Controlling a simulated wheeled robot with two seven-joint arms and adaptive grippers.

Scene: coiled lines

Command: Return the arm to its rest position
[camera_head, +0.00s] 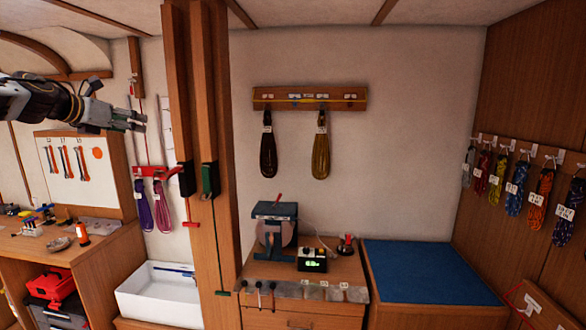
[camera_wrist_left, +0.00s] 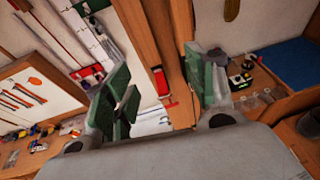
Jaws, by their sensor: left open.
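My left gripper (camera_head: 132,120) reaches in from the upper left in the head view, raised in the air and pointing right toward the wooden posts. It is open and empty. In the left wrist view the green-padded fingers of my left gripper (camera_wrist_left: 162,98) stand wide apart, with a wooden post, a red piece and a white bin showing behind the gap. My left arm (camera_head: 40,100) is dark and silver and is cut off by the left edge of the head view. My right gripper is not in view.
Wooden posts (camera_head: 205,130) stand right of the gripper. A red rack (camera_head: 152,172) with purple and pink coils hangs below it. A white bin (camera_head: 150,305) is lower. Dark and yellow coils hang from a wall board (camera_head: 310,98). A blue-topped bench (camera_head: 425,272) is at right.

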